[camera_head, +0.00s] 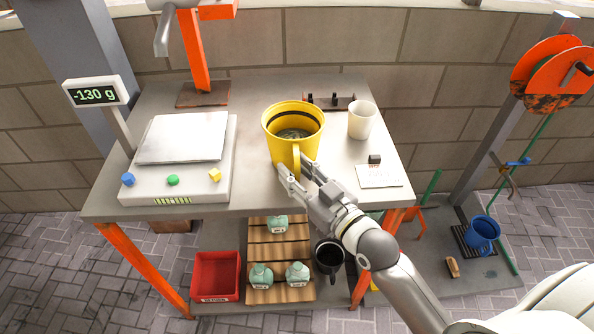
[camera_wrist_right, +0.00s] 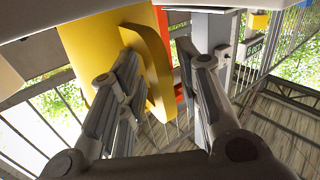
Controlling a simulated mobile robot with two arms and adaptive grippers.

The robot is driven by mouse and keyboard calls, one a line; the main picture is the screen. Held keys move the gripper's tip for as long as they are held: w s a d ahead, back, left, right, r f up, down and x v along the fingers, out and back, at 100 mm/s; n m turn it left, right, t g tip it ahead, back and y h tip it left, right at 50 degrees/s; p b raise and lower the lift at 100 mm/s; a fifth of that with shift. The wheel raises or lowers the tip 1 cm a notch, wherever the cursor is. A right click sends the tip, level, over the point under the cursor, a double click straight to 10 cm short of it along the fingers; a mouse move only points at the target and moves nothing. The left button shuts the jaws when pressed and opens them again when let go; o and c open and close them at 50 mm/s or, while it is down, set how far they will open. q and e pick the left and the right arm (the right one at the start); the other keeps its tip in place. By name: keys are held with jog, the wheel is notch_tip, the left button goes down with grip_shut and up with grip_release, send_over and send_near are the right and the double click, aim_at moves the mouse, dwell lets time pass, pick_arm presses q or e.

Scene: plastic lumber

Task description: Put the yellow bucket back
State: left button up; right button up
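The yellow bucket (camera_head: 275,142) stands upright, as far as I can tell, on the grey workbench, right of the scale. Something greyish lies inside it, and its handle (camera_head: 297,158) faces me. My right gripper (camera_head: 293,167) is at the handle with its fingers apart. In the right wrist view, the handle (camera_wrist_right: 155,62) shows between the fingers of the right gripper (camera_wrist_right: 160,75), nearer the left finger, with a gap to the right finger. I cannot tell whether the left finger touches it. My left gripper is not in view.
The scale (camera_head: 130,188) reads -130 g and holds no bucket. A white cup (camera_head: 362,120) and a label card (camera_head: 379,176) are right of the bucket. Below are a red bin (camera_head: 215,278), jars on a wooden rack and a black mug (camera_head: 329,257). A blue bucket (camera_head: 483,232) stands far right.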

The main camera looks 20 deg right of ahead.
jog(key=shift+r, duration=0.1)
jog(key=b+v, duration=0.1)
jog(key=v, duration=1.1)
dwell(0.7)
